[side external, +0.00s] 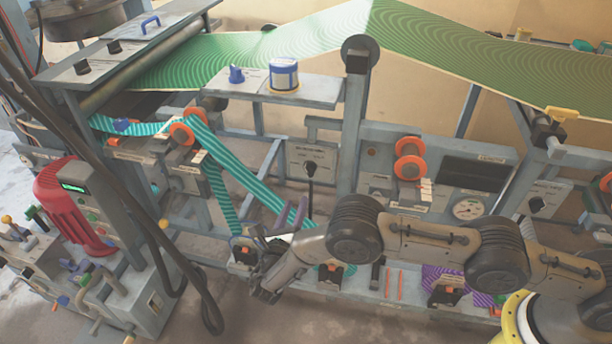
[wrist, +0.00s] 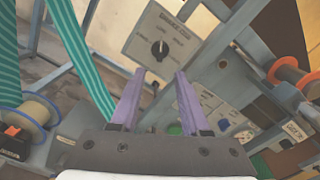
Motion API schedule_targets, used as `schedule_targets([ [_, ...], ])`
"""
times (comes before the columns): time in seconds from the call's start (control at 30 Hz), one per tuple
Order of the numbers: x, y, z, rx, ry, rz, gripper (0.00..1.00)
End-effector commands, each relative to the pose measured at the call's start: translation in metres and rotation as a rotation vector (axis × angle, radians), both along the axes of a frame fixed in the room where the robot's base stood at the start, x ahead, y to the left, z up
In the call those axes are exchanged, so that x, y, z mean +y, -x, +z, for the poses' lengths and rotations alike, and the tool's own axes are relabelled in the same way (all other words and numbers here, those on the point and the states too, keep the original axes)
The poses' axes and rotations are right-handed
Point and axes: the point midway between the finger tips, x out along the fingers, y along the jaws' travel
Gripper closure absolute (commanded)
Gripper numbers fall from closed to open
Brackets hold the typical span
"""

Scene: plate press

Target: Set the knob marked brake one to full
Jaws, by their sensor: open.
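A grey plate (wrist: 143,28) with a black knob (wrist: 160,49) stands ahead of my gripper in the wrist view. Its heading and setting words are small and blurred, and I cannot surely read them. A pale line on the knob points roughly up in the picture. The side view shows what looks like the same plate (side external: 300,158) and knob (side external: 311,168) on the middle of the frame. My gripper (wrist: 160,76) is open and empty, its purple fingers apart and short of the knob. In the side view my gripper (side external: 284,214) is below the plate.
A similar plate with a knob (side external: 537,204) is at the right. A teal striped band (wrist: 84,62) runs left of my gripper, beside a spool (wrist: 37,112). A gauge panel (side external: 468,208) and orange roller (side external: 409,158) are right of the middle plate. Frame bars surround the knob.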

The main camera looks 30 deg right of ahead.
Motion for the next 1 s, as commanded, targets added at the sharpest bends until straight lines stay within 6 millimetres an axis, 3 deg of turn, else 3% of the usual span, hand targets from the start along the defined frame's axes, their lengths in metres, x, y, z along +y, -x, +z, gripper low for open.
schedule_targets([
  [0.5,-0.07,-0.067,-0.001,0.001,-0.002,-0.005,0.54],
  [0.7,-0.082,-0.08,-0.001,0.001,-0.001,-0.003,0.54],
  [1.0,-0.085,-0.083,0.0,0.001,-0.001,-0.002,0.54],
])
